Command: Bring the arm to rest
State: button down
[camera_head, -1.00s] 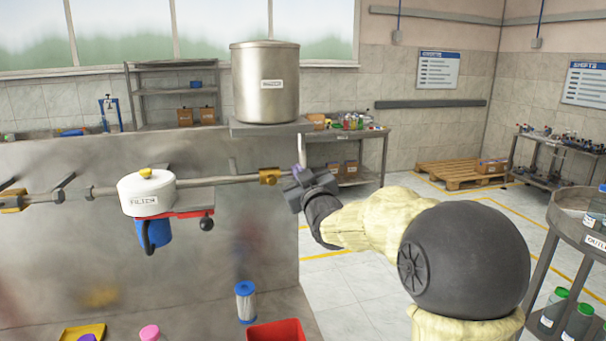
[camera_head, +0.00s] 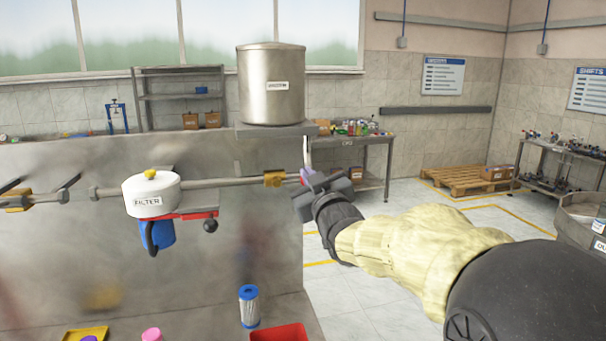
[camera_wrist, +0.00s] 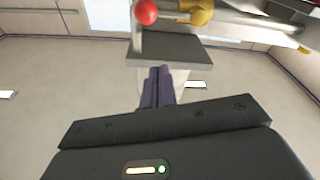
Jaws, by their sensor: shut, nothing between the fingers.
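My gripper (camera_head: 304,180) is at the right end of the horizontal pipe, close to the brass valve (camera_head: 274,179) in the head view. In the wrist view my gripper (camera_wrist: 158,72) has its two dark fingers together, with nothing between them. A red ball knob (camera_wrist: 145,12) and a brass fitting (camera_wrist: 198,10) show just beyond the fingertips in that view. I cannot tell whether the fingers touch anything there. My arm reaches in from the lower right.
A white filter housing (camera_head: 152,193) with a blue bowl hangs on the pipe. A steel tank (camera_head: 272,88) stands on a ledge (camera_head: 262,129) above. Below are a cartridge (camera_head: 249,306), a red bin (camera_head: 279,334) and a yellow tray (camera_head: 85,334). Open floor lies to the right.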

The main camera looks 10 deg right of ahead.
jog(key=shift+v, duration=1)
jog(key=shift+d+f, duration=0.1)
jog(key=s+d+f+m+g+h+p, duration=0.1)
jog(key=s+f+m+g+h+p, duration=0.2)
jog(key=f, duration=0.5)
jog(key=s+d+f+g+p, duration=0.1)
jog(key=s+f+g, duration=0.1)
jog(key=f+g, duration=0.45)
jog(key=s+f+m+g+p, duration=0.1)
jog(key=s+f+g, duration=0.2)
jog(key=s+f, duration=0.3)
jog(key=s+d+f+m+g+p, duration=0.1)
jog(key=s+f+g, duration=0.3)
jog(key=s, duration=0.9)
notch_tip(320, 180, down, 3)
jog(key=shift+d+f+m+p, duration=0.2)
jog(key=shift+m+p, duration=0.2)
jog(key=shift+p, duration=0.2)
jog(key=shift+g, duration=0.25)
